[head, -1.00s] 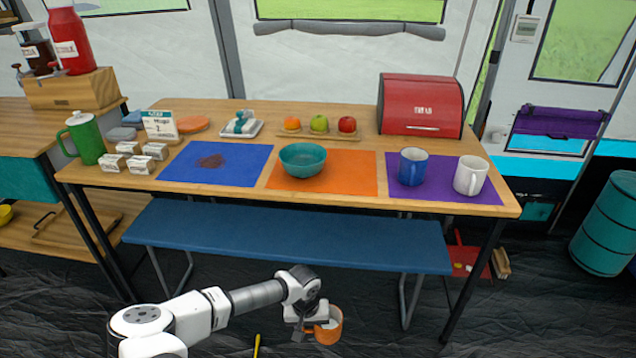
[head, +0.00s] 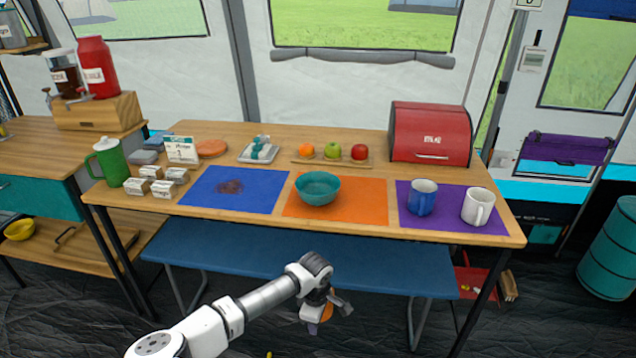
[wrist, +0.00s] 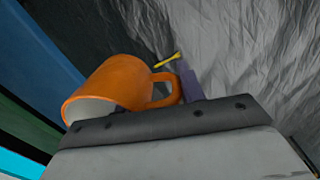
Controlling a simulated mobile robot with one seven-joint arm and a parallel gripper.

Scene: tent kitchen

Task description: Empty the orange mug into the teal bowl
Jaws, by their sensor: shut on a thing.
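The orange mug (wrist: 115,82) is held in my gripper; its handle points right in the wrist view and its pale inside shows at the lower left. In the head view only a bit of the orange mug (head: 327,312) shows behind my gripper (head: 328,308), in front of the bench and below table height. My gripper is shut on the mug. What the mug contains cannot be seen. The teal bowl (head: 318,189) stands upright on the orange mat (head: 360,204) in the middle of the table, beyond and above my gripper.
A blue bench (head: 300,262) stands between my arm and the table (head: 380,228). A blue mug (head: 421,200) and a white mug (head: 476,207) stand on the purple mat to the bowl's right. A blue mat (head: 240,196) with a dark stain lies left.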

